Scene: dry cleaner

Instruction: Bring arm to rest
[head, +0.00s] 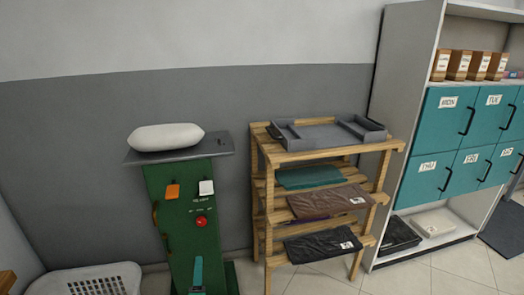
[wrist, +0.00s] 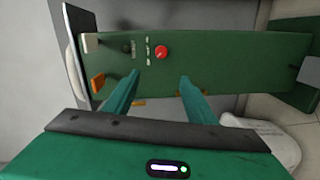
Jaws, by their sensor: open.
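My gripper (head: 197,272) shows as a teal shape at the bottom of the head view, in front of the green stand (head: 180,232). In the wrist view my gripper (wrist: 158,82) has its two teal fingers spread apart with nothing between them. Past the fingertips is the green panel (wrist: 225,65) with a red button (wrist: 162,52), a white switch (wrist: 92,42) and an orange switch (wrist: 97,82). The fingers look apart from the button. I cannot tell the exact gap to the panel.
A white pad (head: 166,137) lies on the stand's grey top (head: 222,146). A white basket (head: 95,281) is at the lower left. A wooden rack (head: 262,190) with a grey tray (head: 318,133) and folded bundles stands right, beside a shelf unit with teal lockers (head: 448,110).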

